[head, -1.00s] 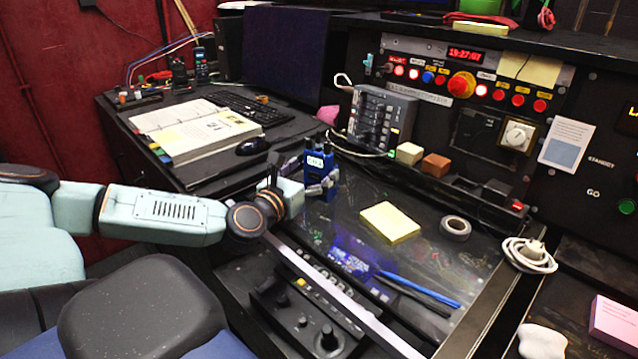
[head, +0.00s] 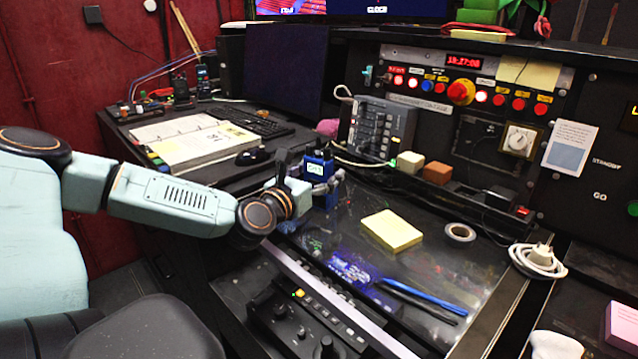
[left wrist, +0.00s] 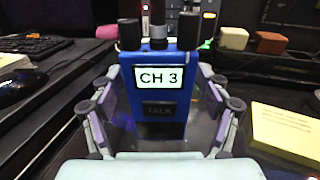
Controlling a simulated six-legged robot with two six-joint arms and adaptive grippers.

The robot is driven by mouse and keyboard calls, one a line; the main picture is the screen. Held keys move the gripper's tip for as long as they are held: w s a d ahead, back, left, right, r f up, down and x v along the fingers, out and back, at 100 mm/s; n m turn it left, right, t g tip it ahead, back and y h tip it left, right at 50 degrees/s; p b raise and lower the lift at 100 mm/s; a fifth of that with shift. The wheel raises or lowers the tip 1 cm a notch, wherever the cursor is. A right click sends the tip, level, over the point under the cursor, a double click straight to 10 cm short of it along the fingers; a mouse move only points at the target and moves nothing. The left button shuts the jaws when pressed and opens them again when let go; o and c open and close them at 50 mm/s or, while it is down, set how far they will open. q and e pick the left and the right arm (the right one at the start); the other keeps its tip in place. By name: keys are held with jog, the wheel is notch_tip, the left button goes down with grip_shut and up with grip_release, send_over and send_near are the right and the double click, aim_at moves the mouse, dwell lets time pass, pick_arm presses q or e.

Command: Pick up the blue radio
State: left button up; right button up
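The blue radio (head: 319,170) stands upright on the dark desk, with dark knobs on top. In the left wrist view the radio (left wrist: 158,90) fills the middle, with a lit "CH 3" screen and a dark "TALK" button. My left gripper (head: 318,187) reaches it from the left. In the left wrist view the fingers of my left gripper (left wrist: 160,88) stand open on both sides of the radio, with narrow gaps beside it. The radio's lower part is partly hidden by the gripper. My right gripper is not in view.
A yellow note pad (head: 392,231), a tape roll (head: 459,232) and blue pens (head: 425,296) lie to the right. White and orange blocks (head: 437,172) sit behind, near a grey button box (head: 382,125). An open binder (head: 190,143) and a mouse (head: 251,156) lie to the left.

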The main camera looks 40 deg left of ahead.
pick_arm(q)
jog(key=shift+w+a+f, duration=0.1)
jog(key=shift+a+f, duration=0.1)
jog(key=c, duration=0.3)
jog(key=shift+d+r, duration=0.2)
jog(key=c, duration=0.4)
jog(key=shift+a, duration=0.15)
jog(key=c, duration=0.3)
jog(key=shift+c, duration=0.2)
jog(key=shift+r, duration=0.25)
notch_tip(320, 180, up, 9)
jog(key=p, duration=0.9)
jog(key=shift+r+p, duration=0.2)
jog(key=shift+p, duration=0.15)
